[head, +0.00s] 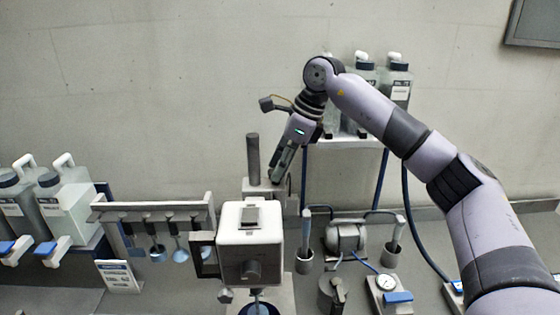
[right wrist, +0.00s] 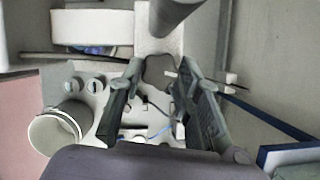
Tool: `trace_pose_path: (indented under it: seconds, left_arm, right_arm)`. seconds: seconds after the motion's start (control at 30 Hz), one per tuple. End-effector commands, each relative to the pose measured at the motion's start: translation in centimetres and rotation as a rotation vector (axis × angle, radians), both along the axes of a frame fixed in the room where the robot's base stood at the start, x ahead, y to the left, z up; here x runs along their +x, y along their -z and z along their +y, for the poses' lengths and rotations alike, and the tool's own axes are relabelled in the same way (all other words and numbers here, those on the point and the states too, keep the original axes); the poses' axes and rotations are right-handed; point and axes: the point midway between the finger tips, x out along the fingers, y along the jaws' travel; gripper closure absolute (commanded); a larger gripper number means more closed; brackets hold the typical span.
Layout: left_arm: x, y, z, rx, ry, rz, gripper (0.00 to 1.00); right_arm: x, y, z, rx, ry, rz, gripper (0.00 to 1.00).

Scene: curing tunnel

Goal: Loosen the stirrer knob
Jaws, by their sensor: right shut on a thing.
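The stirrer's white motor head (head: 250,216) stands at the bottom middle of the head view, with a grey post (head: 253,155) behind it. My right gripper (head: 277,178) reaches down from the upper right to the right side of the post's light block (head: 258,187). In the right wrist view a dark grey knob (right wrist: 160,70) sits between the fingertips of my right gripper (right wrist: 160,73), below the post (right wrist: 172,14). The fingers are shut on this knob, which they hide in the head view. My left gripper is not in view.
A rack with hanging stirrers (head: 150,212) and white-capped jugs (head: 68,205) stand at the left. A small pump (head: 345,237), a gauge (head: 386,283) and blue hoses are at the right. More bottles stand on a wall shelf (head: 350,143) behind my arm.

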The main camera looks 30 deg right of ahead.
Motion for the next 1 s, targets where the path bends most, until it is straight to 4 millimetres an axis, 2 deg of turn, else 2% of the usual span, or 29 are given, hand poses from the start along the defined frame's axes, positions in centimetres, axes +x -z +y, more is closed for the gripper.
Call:
trace_pose_path:
  seconds: [0.33,0.9,0.93,1.0]
  left_arm:
    - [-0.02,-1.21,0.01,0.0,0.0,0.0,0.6]
    - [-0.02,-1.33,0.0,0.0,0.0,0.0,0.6]
    - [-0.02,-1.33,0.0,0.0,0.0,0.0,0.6]
    - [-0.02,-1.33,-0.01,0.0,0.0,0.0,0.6]
  right_arm:
    - [0.18,-0.2,-0.11,-0.001,-0.156,-0.003,0.96]
    - [0.21,-0.12,-0.14,0.0,-0.189,-0.004,0.96]
    - [0.21,-0.14,-0.13,0.0,-0.189,-0.004,0.68]
    - [0.2,-0.12,-0.13,0.0,-0.189,-0.004,0.63]
